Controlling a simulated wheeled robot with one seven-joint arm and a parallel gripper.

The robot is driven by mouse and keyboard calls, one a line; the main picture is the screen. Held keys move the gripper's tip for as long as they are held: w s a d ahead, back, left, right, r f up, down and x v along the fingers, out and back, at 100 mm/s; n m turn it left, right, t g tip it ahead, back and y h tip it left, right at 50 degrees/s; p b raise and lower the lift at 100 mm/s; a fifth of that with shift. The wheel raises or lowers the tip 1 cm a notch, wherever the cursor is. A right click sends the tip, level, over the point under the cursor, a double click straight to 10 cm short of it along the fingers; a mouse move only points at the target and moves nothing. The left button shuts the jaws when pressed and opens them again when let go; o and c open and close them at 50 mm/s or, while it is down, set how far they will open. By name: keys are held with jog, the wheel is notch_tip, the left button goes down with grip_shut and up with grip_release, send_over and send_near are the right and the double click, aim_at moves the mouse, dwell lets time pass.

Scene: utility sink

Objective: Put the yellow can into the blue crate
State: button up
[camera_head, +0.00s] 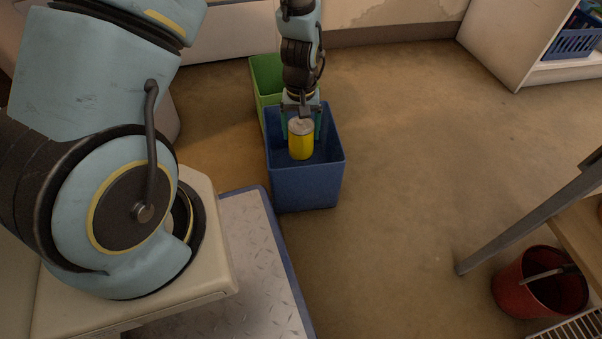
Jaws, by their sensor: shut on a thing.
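The yellow can (300,147) has a pale metal top and is upright between the two fingers of my gripper (301,129). My gripper points down and is shut on the can. The blue crate (305,188) stands on the floor, open at the top. In this view the can and the fingers appear within the crate's opening. The can's bottom seems to be inside or just over the crate, and I cannot tell whether it touches the crate floor.
A green crate (266,75) stands behind the blue crate, partly hidden by my arm. A red bucket (538,284) is at the lower right beside a slanted table leg (530,222). A white shelf (520,45) with a blue basket (573,42) is at upper right. The middle floor is clear.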

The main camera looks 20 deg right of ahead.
aim_at(301, 155)
notch_tip(301, 155, down, 10)
jog(key=b, duration=0.5)
jog(key=shift+r, duration=0.1)
jog(key=shift+f, duration=0.2)
jog(key=o, duration=1.3)
jog(key=shift+r, duration=0.1)
